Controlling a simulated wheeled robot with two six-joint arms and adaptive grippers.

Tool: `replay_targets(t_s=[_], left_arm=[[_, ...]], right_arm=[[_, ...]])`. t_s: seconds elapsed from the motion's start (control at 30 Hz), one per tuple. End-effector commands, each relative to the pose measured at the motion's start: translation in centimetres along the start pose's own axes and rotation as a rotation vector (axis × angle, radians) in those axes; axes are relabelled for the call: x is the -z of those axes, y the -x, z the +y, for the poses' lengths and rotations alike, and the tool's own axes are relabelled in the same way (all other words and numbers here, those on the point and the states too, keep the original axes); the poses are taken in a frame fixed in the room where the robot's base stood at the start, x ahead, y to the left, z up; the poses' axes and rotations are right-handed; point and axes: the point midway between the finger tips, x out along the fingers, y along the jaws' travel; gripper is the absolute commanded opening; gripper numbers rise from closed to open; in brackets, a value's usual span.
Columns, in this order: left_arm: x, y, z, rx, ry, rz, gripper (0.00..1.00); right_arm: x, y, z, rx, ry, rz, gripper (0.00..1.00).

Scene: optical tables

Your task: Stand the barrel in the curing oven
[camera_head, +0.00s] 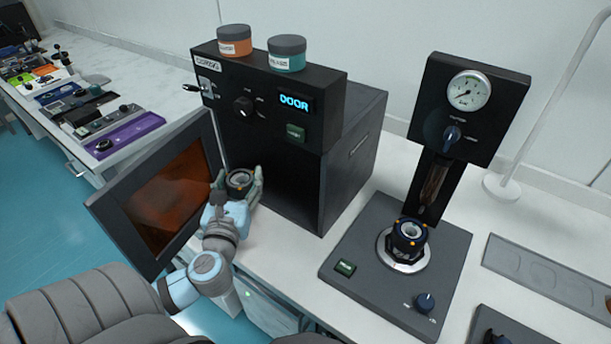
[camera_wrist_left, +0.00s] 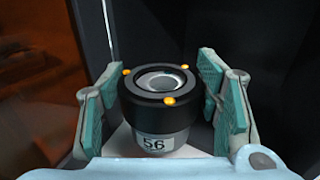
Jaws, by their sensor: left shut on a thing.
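The barrel (camera_head: 240,182) is a short black cylinder with a ringed top and orange dots. In the left wrist view the barrel (camera_wrist_left: 158,108) is upright, with a pale lower part labelled 56. My left gripper (camera_head: 238,190) is shut on it, one padded finger on each side. It holds the barrel at the dark front opening of the curing oven (camera_head: 365,140); its base is partly hidden, so I cannot tell whether it touches the oven floor. The oven door (camera_head: 108,205), with an orange window, stands open to the left. The oven display reads DOOR. My right gripper is not in view.
Two lidded jars, orange (camera_head: 235,42) and teal (camera_head: 287,56), stand on the oven. To the right, a press with a gauge (camera_head: 468,91) holds another black ringed piece (camera_head: 407,238). A grey tray (camera_head: 545,275) lies at the far right. White bench shows between oven and press.

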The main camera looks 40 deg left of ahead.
Motion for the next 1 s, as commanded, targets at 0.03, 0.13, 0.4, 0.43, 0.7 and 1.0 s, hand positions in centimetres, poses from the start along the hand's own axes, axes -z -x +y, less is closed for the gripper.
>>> replay_targets(t_s=[0.03,0.13,0.4,0.43,0.7,1.0], left_arm=[[0.1,-0.1,0.2,-0.013,0.000,-0.002,0.00],[0.1,-1.1,0.0,-0.025,0.001,-0.002,0.00],[0.0,-6.8,-3.3,-0.028,0.003,-0.002,0.00],[0.0,-7.5,-3.8,-0.027,0.004,-0.001,0.00],[0.1,-13.2,-7.4,-0.023,0.000,0.000,0.00],[0.1,-16.1,-9.3,-0.021,-0.002,0.001,0.00]], right_arm=[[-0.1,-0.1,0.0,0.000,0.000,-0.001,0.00],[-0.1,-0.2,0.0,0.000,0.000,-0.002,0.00],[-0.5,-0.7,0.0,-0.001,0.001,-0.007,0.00],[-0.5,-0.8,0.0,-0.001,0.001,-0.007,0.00],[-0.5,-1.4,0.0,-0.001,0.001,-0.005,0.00],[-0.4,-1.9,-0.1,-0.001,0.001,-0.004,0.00]])
